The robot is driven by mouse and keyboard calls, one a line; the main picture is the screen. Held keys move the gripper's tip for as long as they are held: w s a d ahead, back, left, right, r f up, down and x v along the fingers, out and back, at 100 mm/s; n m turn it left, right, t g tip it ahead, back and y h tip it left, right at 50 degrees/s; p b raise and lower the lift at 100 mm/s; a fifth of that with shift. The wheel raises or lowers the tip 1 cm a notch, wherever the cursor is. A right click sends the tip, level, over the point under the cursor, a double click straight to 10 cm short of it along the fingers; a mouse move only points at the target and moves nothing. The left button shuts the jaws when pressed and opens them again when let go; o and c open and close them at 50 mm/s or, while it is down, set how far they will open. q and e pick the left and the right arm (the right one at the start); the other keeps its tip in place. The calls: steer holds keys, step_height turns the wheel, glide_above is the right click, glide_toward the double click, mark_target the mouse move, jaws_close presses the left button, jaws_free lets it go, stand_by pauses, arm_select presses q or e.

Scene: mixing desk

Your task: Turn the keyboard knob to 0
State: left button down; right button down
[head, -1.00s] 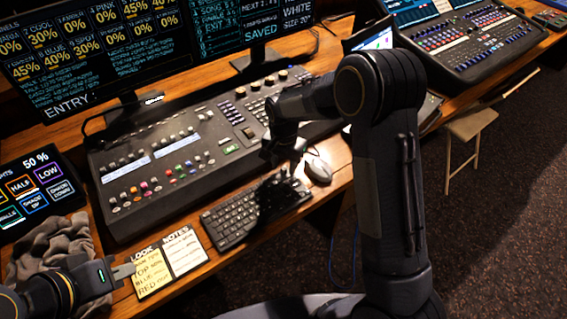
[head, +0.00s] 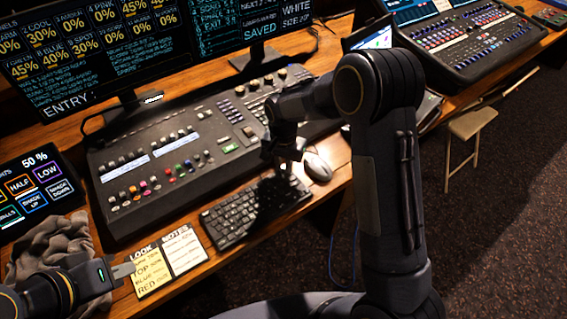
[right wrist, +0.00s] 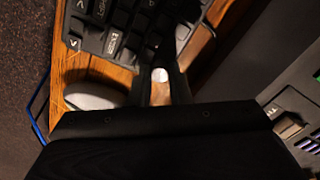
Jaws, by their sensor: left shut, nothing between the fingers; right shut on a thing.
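The black keyboard (head: 240,213) lies on the wooden desk, in front of the mixing console. Its far right end is partly hidden by my right gripper (head: 286,172), which points down there. In the right wrist view, the keyboard (right wrist: 120,25) shows at the top. A small pale round knob top (right wrist: 160,75) sits between the dark fingers of my right gripper (right wrist: 161,88), which is shut on it. No mark or reading on the knob can be made out. My left gripper (head: 124,270) is shut and empty at the lower left, beside the yellow note.
A mouse (head: 317,167) lies just right of my right gripper. The console (head: 180,160) stands behind the keyboard. A yellow LOOK note (head: 150,268) and a white NOTES sheet (head: 183,250) lie left of it. A crumpled cloth (head: 50,243) and a tablet (head: 38,190) are far left.

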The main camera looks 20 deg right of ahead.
mark_target(283, 166)
steer(key=n+b, duration=0.1)
steer(key=n, duration=0.4)
steer(key=shift+b, duration=0.4)
steer(key=n+b, duration=0.1)
steer(key=n, duration=0.5)
steer(key=shift+n, duration=0.3)
steer(key=c, duration=1.3)
jaws_free()
steer(key=shift+r, duration=0.1)
step_height(283, 166, up, 7)
steer(key=shift+r, duration=0.35)
